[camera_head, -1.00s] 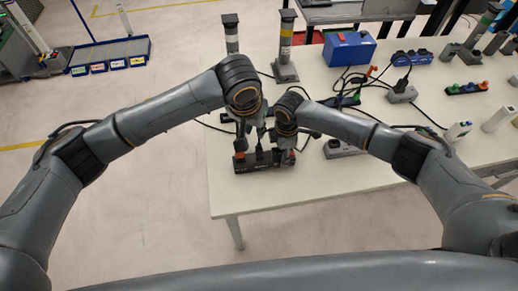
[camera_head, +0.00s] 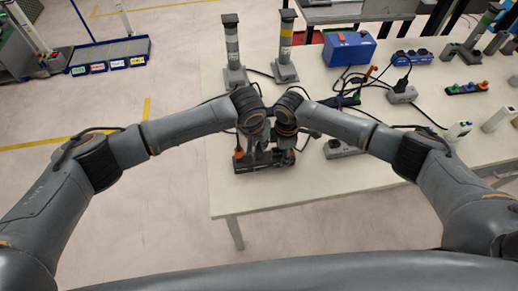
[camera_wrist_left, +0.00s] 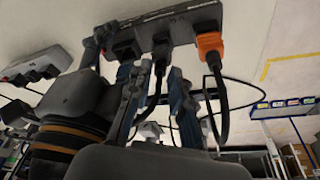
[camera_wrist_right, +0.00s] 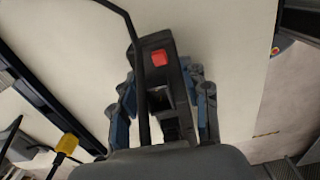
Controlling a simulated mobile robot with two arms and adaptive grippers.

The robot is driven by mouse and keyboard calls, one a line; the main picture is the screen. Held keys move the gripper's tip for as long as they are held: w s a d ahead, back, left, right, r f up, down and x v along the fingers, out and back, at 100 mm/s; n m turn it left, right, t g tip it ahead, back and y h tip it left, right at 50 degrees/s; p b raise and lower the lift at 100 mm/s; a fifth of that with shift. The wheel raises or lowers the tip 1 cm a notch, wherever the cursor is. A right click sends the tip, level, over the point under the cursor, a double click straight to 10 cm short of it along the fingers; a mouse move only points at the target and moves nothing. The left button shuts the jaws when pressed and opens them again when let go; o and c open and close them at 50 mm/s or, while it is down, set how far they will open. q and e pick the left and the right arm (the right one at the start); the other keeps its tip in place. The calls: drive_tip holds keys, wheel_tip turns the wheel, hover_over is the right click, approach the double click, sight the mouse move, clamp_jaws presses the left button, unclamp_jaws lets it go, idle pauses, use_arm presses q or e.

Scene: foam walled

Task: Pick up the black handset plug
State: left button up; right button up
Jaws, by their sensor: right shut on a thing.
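A dark power strip (camera_head: 264,168) lies near the table's front left edge; it also shows in the left wrist view (camera_wrist_left: 150,30). A black plug (camera_wrist_left: 159,58) with a black cable sits in its middle part, and an orange plug (camera_wrist_left: 211,45) sits farther right. My left gripper (camera_wrist_left: 158,76) is open, with its fingers on either side of the black plug and its cable; contact cannot be told. My right gripper (camera_wrist_right: 165,85) is shut on the power strip (camera_wrist_right: 155,42), near its red switch (camera_wrist_right: 159,57). In the head view both wrists partly hide the strip.
Two grey posts (camera_head: 233,50) (camera_head: 286,45) stand behind my grippers. A blue box (camera_head: 349,48), tangled cables and another grey power strip (camera_head: 341,149) lie to the right. The white tabletop (camera_head: 300,195) is clear in front of the strip.

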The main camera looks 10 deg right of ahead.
sight(258, 145)
use_arm(q)
drive_tip(key=shift+c, duration=0.4)
clamp_jaws()
use_arm(e)
drive_tip(key=o, duration=1.4)
use_arm(q)
wheel_tip(258, 145, up, 10)
